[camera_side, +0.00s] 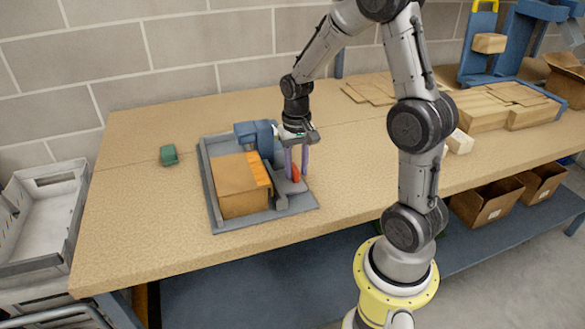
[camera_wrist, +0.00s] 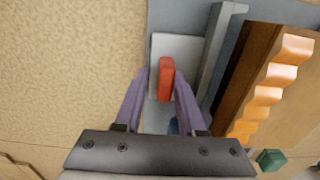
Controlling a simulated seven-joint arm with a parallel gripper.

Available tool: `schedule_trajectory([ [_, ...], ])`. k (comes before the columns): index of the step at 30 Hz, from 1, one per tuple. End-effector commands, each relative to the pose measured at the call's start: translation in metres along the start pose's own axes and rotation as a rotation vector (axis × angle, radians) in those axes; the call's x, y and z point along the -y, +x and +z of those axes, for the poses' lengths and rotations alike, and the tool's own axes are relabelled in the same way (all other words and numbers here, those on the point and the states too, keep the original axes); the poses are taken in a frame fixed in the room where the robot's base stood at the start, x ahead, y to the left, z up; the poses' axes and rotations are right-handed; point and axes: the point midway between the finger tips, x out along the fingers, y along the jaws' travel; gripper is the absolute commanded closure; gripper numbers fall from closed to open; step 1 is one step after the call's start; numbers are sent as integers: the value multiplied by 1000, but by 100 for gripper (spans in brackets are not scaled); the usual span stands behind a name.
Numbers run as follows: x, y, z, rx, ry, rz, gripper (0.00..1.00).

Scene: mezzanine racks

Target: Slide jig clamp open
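The jig is a grey base plate (camera_side: 235,224) on the table, holding a brown wooden block (camera_side: 238,185) with an orange scalloped edge (camera_side: 258,169). At its right is a pale grey clamp plate (camera_side: 290,187) with an upright red handle (camera_side: 296,173). In the wrist view the red handle (camera_wrist: 166,78) stands on the pale plate (camera_wrist: 185,48), beside a grey rail (camera_wrist: 215,55). My gripper (camera_side: 297,178) points down with its purple fingers either side of the handle. In the wrist view my gripper (camera_wrist: 162,78) shows a gap at the left finger; contact on the right is unclear.
A blue block (camera_side: 256,136) stands at the jig's back. A small green block (camera_side: 168,155) lies left of the jig. Wooden boards (camera_side: 500,104) and a blue rack (camera_side: 492,60) are at the right. A grey bin (camera_side: 45,215) stands left of the table. The front table strip is clear.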

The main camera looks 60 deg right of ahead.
Motion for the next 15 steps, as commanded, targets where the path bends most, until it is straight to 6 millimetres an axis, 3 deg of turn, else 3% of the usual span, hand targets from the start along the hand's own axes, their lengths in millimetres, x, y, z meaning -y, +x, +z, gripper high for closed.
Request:
schedule_trajectory([
  [1, 0, 0, 0, -1, 1, 0, 58],
  [3, 0, 0, 0, -1, 1, -1, 48],
  [15, 2, -6, 0, -2, 0, -3, 48],
])
